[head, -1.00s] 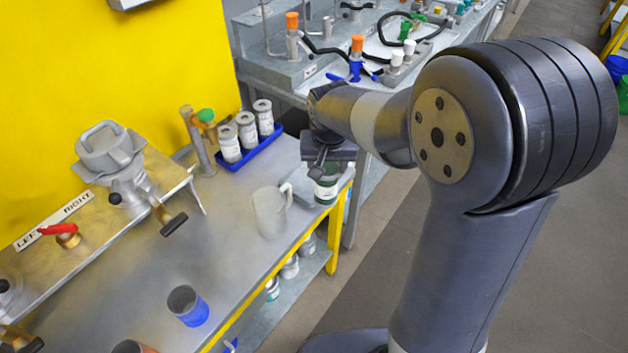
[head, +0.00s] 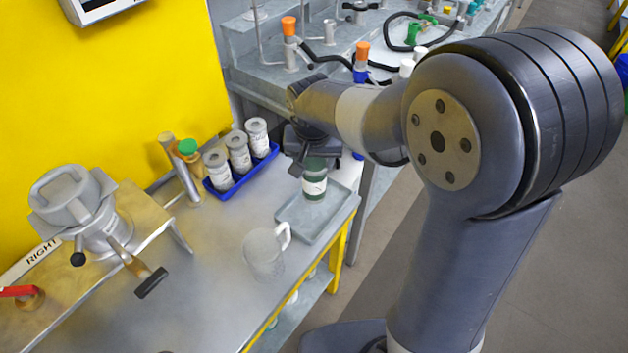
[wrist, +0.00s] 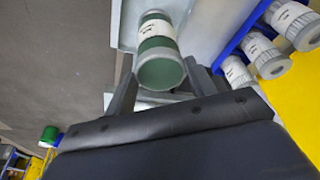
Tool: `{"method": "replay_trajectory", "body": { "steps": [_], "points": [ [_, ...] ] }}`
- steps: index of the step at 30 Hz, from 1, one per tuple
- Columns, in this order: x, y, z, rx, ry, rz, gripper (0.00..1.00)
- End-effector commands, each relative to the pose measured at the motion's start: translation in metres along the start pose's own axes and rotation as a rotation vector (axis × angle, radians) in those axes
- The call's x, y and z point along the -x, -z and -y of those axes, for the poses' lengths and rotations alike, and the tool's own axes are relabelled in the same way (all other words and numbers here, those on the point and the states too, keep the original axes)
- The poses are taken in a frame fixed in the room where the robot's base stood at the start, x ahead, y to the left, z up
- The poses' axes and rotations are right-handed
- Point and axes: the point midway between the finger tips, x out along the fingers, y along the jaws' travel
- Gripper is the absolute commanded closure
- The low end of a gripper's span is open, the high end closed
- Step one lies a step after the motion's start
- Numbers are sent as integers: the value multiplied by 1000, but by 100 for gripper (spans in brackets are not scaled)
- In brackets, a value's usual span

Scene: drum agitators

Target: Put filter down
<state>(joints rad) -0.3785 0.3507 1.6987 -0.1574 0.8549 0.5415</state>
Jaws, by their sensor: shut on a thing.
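The filter is a dark green cylinder (head: 315,181) with a white label, upright between the fingers of my gripper (head: 312,165). It also shows in the wrist view (wrist: 157,48), between the two dark fingers (wrist: 160,88). My gripper is shut on it. In the head view the filter appears over the back part of a shallow grey tray (head: 296,217) at the bench's right end. I cannot tell whether its base touches the tray. The gripper body hides the filter's top in the head view.
A blue rack (head: 222,192) with three grey-white canisters stands left of my gripper. A translucent jug (head: 264,255) stands in front of the tray. A clamped metal vessel (head: 88,215) is at left. The tray's front part is clear.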

Motion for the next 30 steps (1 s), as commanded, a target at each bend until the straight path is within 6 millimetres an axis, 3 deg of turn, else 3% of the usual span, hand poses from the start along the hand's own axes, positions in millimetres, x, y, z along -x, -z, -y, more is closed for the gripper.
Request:
{"method": "replay_trajectory", "body": {
  "steps": [12, 25, 26, 30],
  "points": [
    [-50, -14, 0, 1, -1, 2, 83],
    [-60, -16, 0, 0, 1, -1, 83],
    [-58, -16, 0, 0, 1, -1, 46],
    [-58, -16, 0, 0, 1, -1, 34]
  ]
}}
